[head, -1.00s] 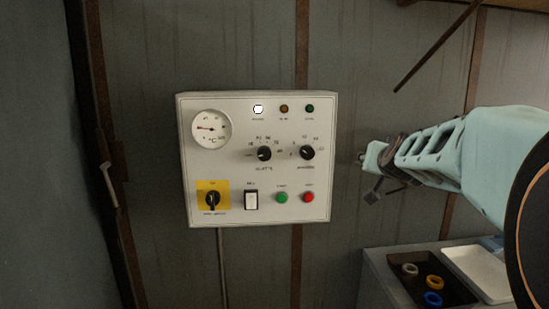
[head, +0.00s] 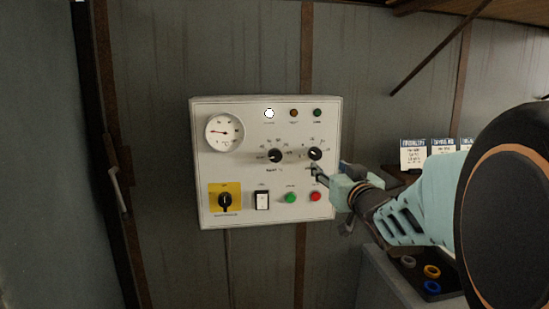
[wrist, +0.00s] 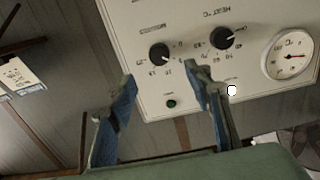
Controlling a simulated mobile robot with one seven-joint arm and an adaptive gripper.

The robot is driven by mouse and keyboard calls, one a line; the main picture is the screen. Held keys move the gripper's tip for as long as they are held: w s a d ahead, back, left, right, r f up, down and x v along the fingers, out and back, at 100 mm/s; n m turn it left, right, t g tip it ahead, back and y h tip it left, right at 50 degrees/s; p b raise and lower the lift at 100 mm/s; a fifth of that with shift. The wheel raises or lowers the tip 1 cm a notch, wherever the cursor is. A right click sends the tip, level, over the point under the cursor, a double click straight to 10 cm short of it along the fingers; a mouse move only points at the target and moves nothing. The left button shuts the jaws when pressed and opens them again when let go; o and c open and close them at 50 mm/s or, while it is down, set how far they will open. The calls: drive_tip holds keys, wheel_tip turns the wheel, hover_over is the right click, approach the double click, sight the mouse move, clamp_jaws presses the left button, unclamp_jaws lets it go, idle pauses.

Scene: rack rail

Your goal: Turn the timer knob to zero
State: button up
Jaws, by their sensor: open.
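The timer knob (head: 315,153) is the black right-hand knob of two on the white control panel (head: 240,175). In the wrist view the timer knob (wrist: 159,52) shows upside down, ringed by small numbers that are too blurred to read surely. My gripper (head: 319,172) is at the panel's right side, just below and right of this knob. In the wrist view my gripper (wrist: 160,82) is open and empty, its two blue-grey fingers apart. The knob lies beyond the gap between the fingertips, and I see no contact.
The heat knob (head: 275,156) sits close left of the timer knob. The panel also has a dial gauge (head: 224,132), a yellow-backed switch (head: 225,200), a rocker switch (head: 262,200), green (head: 291,198) and red (head: 316,196) buttons. A tray with rings (head: 432,272) is lower right.

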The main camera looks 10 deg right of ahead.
sight(316, 156)
drive_tip(key=w+p, duration=0.2)
drive_tip(key=w, duration=0.8)
drive_tip(key=shift+w+d, duration=0.1)
drive_tip(key=shift+w, duration=0.3)
drive_tip(key=c, duration=1.1)
